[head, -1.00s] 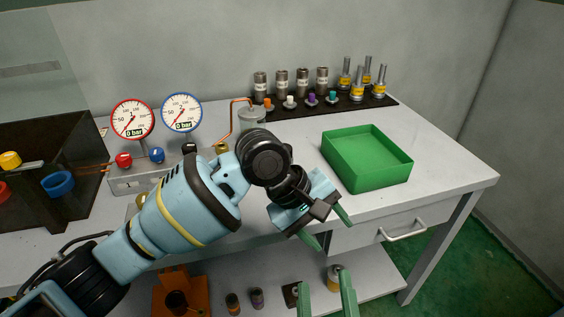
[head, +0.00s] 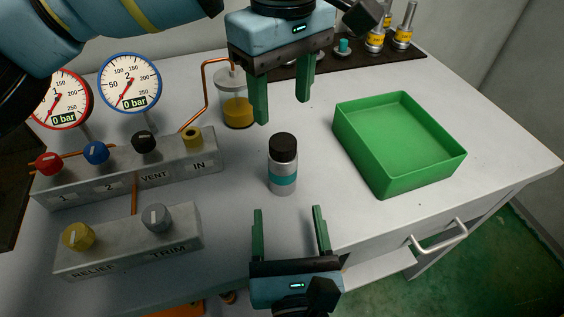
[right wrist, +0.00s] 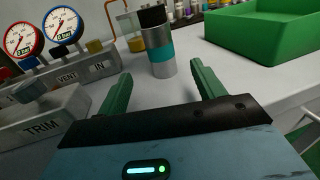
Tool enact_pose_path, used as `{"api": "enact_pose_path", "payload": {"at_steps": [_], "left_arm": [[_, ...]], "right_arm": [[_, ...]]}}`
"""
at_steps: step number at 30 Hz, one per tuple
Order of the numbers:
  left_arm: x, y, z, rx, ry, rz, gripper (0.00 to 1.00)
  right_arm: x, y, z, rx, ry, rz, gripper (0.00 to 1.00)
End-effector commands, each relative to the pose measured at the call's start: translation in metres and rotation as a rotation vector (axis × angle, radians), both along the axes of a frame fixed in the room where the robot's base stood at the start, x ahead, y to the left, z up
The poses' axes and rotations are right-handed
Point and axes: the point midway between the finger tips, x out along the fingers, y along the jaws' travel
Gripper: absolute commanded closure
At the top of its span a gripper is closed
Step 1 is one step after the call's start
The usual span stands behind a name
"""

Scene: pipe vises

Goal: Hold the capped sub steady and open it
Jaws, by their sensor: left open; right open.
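The capped sub (head: 283,172) stands upright on the bench, a grey metal cylinder with a teal band and a black cap (head: 283,145). It also shows in the right wrist view (right wrist: 160,57), ahead of and between the fingers. My left gripper (head: 284,110) is open and empty, fingers pointing down, above and behind the sub in the head view. My right gripper (head: 288,212) is open and empty in front of the sub, its fingers pointing towards the sub's lower body. Neither gripper appears to touch it.
A green tray (head: 458,160) stands to the right. A valve manifold (head: 120,172) and a block with relief and trim knobs (head: 130,242) are at the left, below two gauges reading 0 bar. A jar of amber liquid (head: 237,110) stands behind. A dark rack (head: 345,62) lies at the back.

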Motion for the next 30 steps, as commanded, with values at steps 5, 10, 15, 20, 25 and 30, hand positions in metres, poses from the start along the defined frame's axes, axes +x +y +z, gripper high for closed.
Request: {"api": "enact_pose_path", "payload": {"at_steps": [5, 10, 15, 20, 25, 30], "left_arm": [[0.0, 0.0, 0.0, -0.002, -0.001, -0.001, 0.45], [0.0, 0.0, 0.0, -0.002, -0.001, -0.002, 0.45], [0.0, -0.001, 0.0, -0.003, -0.001, -0.002, 0.45], [0.0, -0.001, 0.0, -0.003, -0.001, -0.002, 0.45], [0.0, -0.001, 0.0, -0.003, -0.001, -0.002, 0.45], [0.0, -0.001, 0.0, -0.003, -0.001, -0.002, 0.45]], "right_arm": [[0.014, 0.001, 0.001, -0.002, -0.004, -0.001, 0.32], [0.041, 0.004, 0.001, -0.004, -0.005, -0.002, 0.32], [0.07, 0.006, 0.001, -0.006, -0.005, -0.002, 0.32], [0.094, 0.008, 0.001, -0.004, -0.003, -0.002, 0.32], [0.111, 0.01, 0.0, -0.004, -0.002, -0.001, 0.32], [0.118, 0.01, 0.0, -0.004, -0.001, -0.001, 0.32]]}}
